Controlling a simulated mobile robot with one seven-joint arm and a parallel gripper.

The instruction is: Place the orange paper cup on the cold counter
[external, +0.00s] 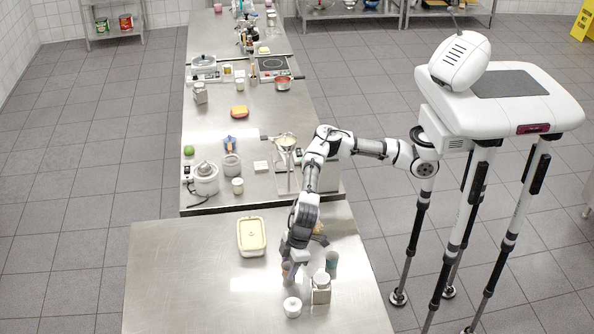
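My gripper (293,268) points down over the near steel counter (185,290), low near its right side. A small, dull brownish-purple shape shows at the fingertips; I cannot tell whether it is a cup or part of the fingers. No clearly orange paper cup can be made out. A teal cup (331,260) stands upright just right of my gripper. A brownish item (320,235) lies behind it, partly hidden by my arm. Whether the fingers are open or shut is too small to tell. I cannot tell which steel surface is the cold counter.
A glass jar (321,290) and a small white pot (292,307) stand close in front of my gripper. The near counter's left side is clear. The farther counter (215,130) holds several appliances and foods.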

